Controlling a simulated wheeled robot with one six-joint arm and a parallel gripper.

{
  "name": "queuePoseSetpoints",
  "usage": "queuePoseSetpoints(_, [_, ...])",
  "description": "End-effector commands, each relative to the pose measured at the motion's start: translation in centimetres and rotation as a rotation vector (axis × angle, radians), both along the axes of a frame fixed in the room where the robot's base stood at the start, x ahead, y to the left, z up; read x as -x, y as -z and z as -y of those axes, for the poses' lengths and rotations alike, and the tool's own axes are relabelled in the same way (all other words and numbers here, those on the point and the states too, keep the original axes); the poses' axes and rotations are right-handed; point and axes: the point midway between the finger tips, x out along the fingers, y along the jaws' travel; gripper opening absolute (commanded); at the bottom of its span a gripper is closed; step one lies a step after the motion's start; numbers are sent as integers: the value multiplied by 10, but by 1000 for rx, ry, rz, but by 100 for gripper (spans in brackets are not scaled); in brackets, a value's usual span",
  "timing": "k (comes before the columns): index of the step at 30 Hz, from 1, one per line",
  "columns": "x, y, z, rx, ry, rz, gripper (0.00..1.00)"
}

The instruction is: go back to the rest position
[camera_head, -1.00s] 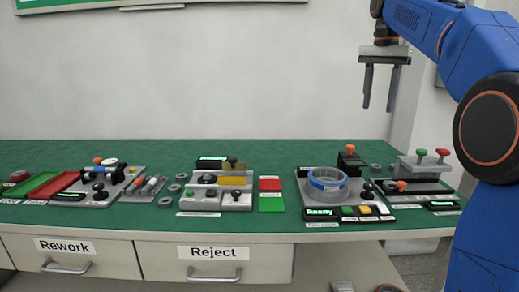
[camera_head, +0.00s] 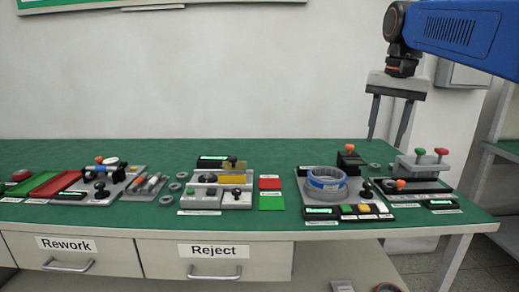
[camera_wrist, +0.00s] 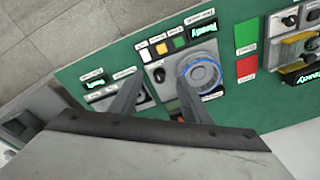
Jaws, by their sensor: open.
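My gripper (camera_head: 389,118) is in the upper right of the head view, above the right part of the green bench. Its two fingers point down, apart, with nothing between them. In the wrist view the two fingers of my gripper (camera_wrist: 160,100) also show spread over the bench. A fixture with a grey and blue ring (camera_head: 326,181) sits on the bench below and left of the gripper. The ring also shows in the wrist view (camera_wrist: 200,73), partly behind a finger.
The green bench (camera_head: 250,150) holds several stations. A fixture with green and red knobs (camera_head: 422,167) stands at the right. Red (camera_head: 270,183) and green (camera_head: 271,202) pads lie mid-bench. Drawers marked Rework (camera_head: 66,246) and Reject (camera_head: 213,252) are shut. Shelving (camera_head: 508,150) stands at far right.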

Motion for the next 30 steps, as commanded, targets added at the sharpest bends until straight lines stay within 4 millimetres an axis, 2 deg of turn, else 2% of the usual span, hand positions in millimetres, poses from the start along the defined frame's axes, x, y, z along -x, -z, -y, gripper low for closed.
queuePoseSetpoints(1, [16, 10, -3, 4, -27, 14, 43])
queuePoseSetpoints(11, [97, 93, -14, 39, -205, 106, 43])
queuePoseSetpoints(17, [147, 155, -19, 67, -311, 162, 43])
queuePoseSetpoints(21, [182, 202, -22, 90, -385, 200, 43])
queuePoseSetpoints(27, [221, 263, -25, 120, -473, 247, 43])
queuePoseSetpoints(30, [232, 282, -26, 130, -499, 261, 43])
